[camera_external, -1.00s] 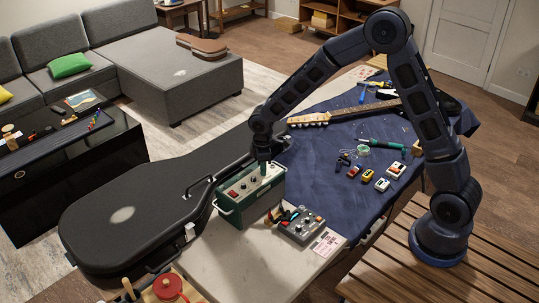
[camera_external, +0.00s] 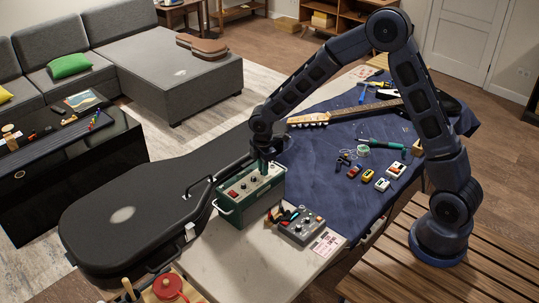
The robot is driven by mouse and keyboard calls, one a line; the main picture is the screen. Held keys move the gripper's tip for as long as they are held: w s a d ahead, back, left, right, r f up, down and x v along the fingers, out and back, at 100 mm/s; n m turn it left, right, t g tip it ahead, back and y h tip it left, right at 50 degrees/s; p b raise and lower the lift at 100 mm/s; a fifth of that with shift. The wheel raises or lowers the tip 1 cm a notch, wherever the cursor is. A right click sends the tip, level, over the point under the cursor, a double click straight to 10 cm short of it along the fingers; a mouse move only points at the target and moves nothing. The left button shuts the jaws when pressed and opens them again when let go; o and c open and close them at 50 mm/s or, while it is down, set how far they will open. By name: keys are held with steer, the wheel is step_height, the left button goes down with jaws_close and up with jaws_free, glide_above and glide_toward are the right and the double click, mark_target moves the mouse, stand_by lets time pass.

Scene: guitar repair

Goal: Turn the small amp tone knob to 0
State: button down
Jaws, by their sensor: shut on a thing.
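The small amp (camera_external: 240,204) is a green box with a light control panel on top. It stands on the pale table top beside the black guitar case. Several dark knobs (camera_external: 254,179) and a red part show on its panel. My gripper (camera_external: 264,172) points down at the far right end of the panel. It is shut on a knob there, which the fingers mostly hide. The knob's marks and pointer are too small to read.
A grey multi-knob unit (camera_external: 302,228) sits right of the amp. The black guitar case (camera_external: 130,215) lies close on the left. Several small pedals (camera_external: 368,175), a soldering tool (camera_external: 382,143) and a guitar neck (camera_external: 345,114) lie on the blue cloth (camera_external: 325,160).

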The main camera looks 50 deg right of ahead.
steer(key=c, duration=1.3)
jaws_free()
steer(key=shift+c, duration=0.2)
steer(key=shift+r, duration=0.1)
step_height(320, 180, up, 11)
steer(key=shift+f, duration=0.2)
